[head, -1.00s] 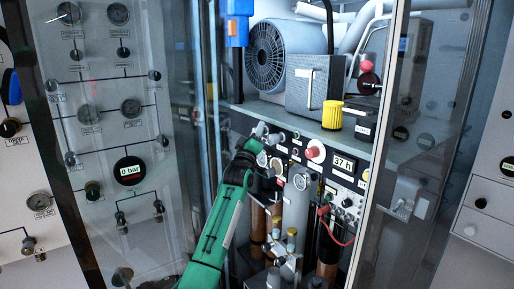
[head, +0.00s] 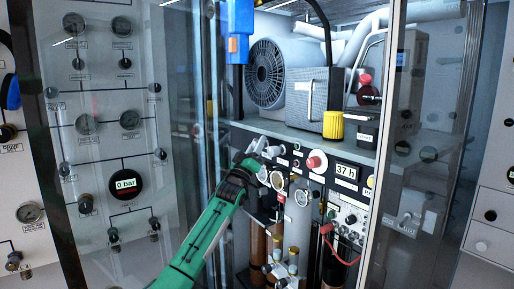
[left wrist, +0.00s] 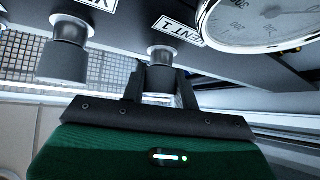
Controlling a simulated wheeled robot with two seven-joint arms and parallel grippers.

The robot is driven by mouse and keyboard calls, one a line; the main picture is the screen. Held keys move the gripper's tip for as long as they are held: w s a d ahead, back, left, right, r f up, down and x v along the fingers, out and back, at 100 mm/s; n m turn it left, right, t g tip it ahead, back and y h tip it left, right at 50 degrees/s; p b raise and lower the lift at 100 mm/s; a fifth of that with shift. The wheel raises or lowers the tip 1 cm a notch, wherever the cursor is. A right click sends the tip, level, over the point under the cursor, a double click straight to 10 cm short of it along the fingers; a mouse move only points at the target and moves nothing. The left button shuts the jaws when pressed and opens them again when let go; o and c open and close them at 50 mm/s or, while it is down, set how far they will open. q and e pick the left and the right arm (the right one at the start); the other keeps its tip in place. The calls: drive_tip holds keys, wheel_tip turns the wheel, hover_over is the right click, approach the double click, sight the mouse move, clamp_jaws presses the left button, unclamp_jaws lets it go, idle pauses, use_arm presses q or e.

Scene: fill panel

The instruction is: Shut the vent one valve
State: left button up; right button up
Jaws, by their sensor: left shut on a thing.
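The vent one valve is a small grey round knob (left wrist: 160,54) in the left wrist view, beside a white label reading "VENT 1" (left wrist: 180,31). My left gripper (left wrist: 160,78) has one finger on each side of this knob and is shut on it. In the head view my left gripper (head: 254,160) is at the upper left of the panel inside the cabinet, below the grey shelf. The knob's turn position cannot be told. My right gripper is not in view.
Another grey knob (left wrist: 64,48) stands left of the held one, and a round gauge (left wrist: 262,20) lies to its right. A red button (head: 316,161) and a "37 h" display (head: 346,171) are farther right. Glass doors (head: 390,150) flank the opening.

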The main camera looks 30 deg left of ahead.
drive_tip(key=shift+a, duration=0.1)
use_arm(q)
drive_tip(key=o, duration=1)
drive_tip(key=shift+c, duration=0.2)
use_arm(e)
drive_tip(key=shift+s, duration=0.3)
use_arm(q)
drive_tip(key=shift+s+f, duration=0.1)
drive_tip(key=shift+f, duration=0.1)
drive_tip(key=b+v, duration=0.4)
drive_tip(key=v, duration=0.9)
drive_tip(key=shift+s, duration=0.2)
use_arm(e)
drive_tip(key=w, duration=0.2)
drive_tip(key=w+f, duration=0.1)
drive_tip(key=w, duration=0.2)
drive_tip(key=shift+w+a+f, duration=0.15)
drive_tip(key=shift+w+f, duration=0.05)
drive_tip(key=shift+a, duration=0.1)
